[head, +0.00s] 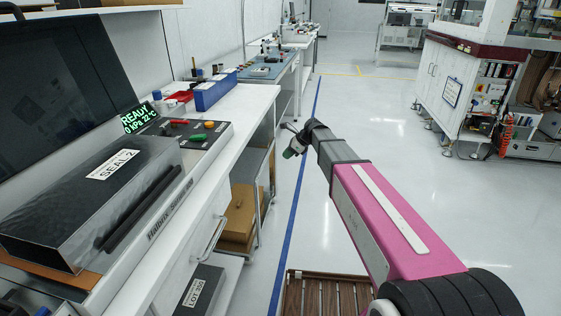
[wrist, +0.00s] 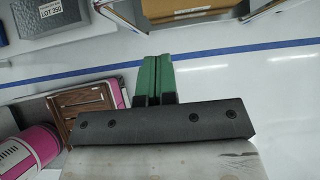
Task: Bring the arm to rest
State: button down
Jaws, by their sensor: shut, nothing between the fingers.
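My pink and grey arm reaches forward in the head view, over the open floor to the right of the bench. My gripper (head: 291,152) is at its far end, small in that view, out beyond the bench's front edge. In the wrist view my gripper (wrist: 153,60) shows its two green fingers side by side, pressed together with nothing between them. The fingertips appear over the white floor near a blue floor line (wrist: 215,53).
A bench (head: 177,231) on the left holds a dark sealing machine (head: 85,215) labelled SEAL 2 with a lit READY display. Shelves with boxes (head: 238,218) sit under it. A slatted brown platform (head: 322,297) lies low in front. A white cabinet (head: 445,85) stands at right. The middle floor is clear.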

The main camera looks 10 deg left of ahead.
jog(key=s+d+f+n+h, duration=0.2)
jog(key=s+d+f+n, duration=0.2)
jog(key=s+d+n, duration=0.2)
jog(key=s+d+f+n+h, duration=0.3)
jog(key=s+d+n, duration=0.3)
jog(key=s+d, duration=0.5)
jog(key=s+d+f+n+h, duration=0.2)
jog(key=s+d+f+n, duration=0.2)
jog(key=s+d, duration=0.5)
jog(key=d+n, duration=0.2)
jog(key=d, duration=0.1)
jog(key=shift+f+n+h, duration=0.3)
jog(key=shift+f+h, duration=0.1)
jog(key=shift+s, duration=0.1)
